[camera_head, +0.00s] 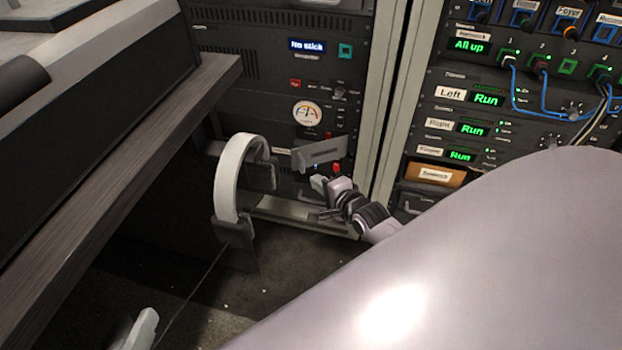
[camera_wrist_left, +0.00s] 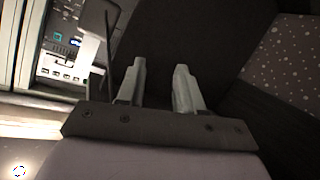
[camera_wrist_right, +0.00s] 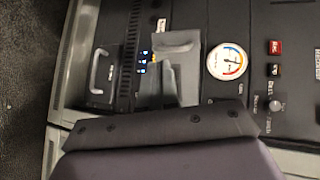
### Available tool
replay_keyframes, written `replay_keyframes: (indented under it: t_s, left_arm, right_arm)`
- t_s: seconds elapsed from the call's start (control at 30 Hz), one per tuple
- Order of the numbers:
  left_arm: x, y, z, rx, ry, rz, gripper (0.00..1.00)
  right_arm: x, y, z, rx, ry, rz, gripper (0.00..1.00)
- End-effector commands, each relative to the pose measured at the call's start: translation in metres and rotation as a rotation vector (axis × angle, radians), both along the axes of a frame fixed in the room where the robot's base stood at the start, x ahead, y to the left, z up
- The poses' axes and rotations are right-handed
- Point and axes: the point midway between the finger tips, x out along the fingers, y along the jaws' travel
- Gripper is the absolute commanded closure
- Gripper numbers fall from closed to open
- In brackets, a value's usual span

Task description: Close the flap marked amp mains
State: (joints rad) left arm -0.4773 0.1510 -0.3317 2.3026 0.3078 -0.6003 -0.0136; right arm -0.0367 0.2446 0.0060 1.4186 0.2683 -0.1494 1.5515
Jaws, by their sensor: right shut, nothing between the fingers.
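A grey flap (camera_head: 320,153) stands out from the rack panel, tilted, just above small lit switches (camera_head: 337,167); I cannot read a marking on it. It also shows in the right wrist view (camera_wrist_right: 178,46), beside the blue lights, partly behind my fingers. My right gripper (camera_head: 320,186) is shut and empty, just below the flap in the head view. In the right wrist view its fingers (camera_wrist_right: 180,85) overlap the flap; I cannot tell whether they touch. My left gripper (camera_head: 143,328) is low at the bottom left, open and empty in the left wrist view (camera_wrist_left: 160,68).
A white headset (camera_head: 230,180) hangs beside the desk (camera_head: 120,150), left of the flap. A round gauge (camera_head: 307,113) and a red button (camera_head: 295,83) sit above the flap. Another rack with cables (camera_head: 545,110) stands right. My right arm covers the lower right.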

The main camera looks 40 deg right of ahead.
Motion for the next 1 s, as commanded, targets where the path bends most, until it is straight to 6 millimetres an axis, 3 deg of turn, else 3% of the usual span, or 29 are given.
replay_keyframes:
  t_s: [0.1,0.3,1.0]
  left_arm:
    - [-0.001,0.005,-0.005,0.028,-0.039,0.009,0.64]
    - [-0.002,0.012,-0.003,0.067,-0.085,0.023,0.64]
    - [-0.003,0.013,0.001,0.069,-0.093,0.024,0.64]
  right_arm:
    - [0.019,-0.001,-0.004,-0.002,-0.002,0.000,1.00]
    - [0.037,-0.002,-0.004,-0.001,0.000,0.000,1.00]
    - [0.043,-0.001,-0.001,0.001,0.001,-0.001,1.00]
